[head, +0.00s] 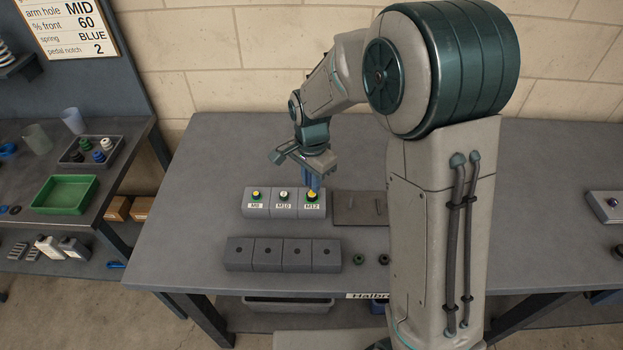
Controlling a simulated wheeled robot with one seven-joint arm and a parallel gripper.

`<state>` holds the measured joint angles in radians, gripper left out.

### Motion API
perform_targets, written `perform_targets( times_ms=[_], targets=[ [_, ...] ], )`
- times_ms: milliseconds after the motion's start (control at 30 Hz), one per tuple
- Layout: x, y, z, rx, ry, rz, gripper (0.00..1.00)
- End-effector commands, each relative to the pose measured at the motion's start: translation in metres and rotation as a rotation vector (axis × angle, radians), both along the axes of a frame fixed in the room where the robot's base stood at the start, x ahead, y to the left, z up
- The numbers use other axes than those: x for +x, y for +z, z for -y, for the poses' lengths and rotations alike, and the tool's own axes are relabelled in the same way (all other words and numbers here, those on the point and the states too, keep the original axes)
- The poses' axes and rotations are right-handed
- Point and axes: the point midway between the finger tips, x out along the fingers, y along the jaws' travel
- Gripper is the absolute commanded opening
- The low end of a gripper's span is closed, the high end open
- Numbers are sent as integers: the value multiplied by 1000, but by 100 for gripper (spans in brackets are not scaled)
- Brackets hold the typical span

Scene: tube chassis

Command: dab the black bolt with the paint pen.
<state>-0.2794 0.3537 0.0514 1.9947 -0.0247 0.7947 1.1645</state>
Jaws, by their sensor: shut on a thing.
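My gripper (313,183) reaches down over the block marked M12 (314,211). Its blue-grey fingers are shut around or just above a small yellow-topped piece (312,196) at that block. The grip itself is too small to see clearly, and I cannot tell whether the piece is still seated. I cannot make out a paint pen or say for sure which piece is the black bolt. Small dark-based pieces stand on the neighbouring blocks: a yellow-topped one (257,194) on M8 and a pale-topped one (284,194) on M10.
A grey plate (345,219) with two thin pins lies right of the M12 block. A row of grey blocks with dark holes (283,254) stands in front. The bench's left side is clear.

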Motion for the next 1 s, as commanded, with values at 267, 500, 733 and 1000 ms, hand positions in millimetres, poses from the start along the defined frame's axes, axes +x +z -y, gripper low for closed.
perform_targets(
  times_ms=[267, 500, 733, 1000],
  targets=[
    [1, 26, 0, 1, 0, 2, 0],
    [0, 46, 0, 1, 0, 2, 0],
    [0, 53, 0, 1, 1, 1, 0],
    [0, 53, 0, 1, 0, 1, 0]
  ],
)
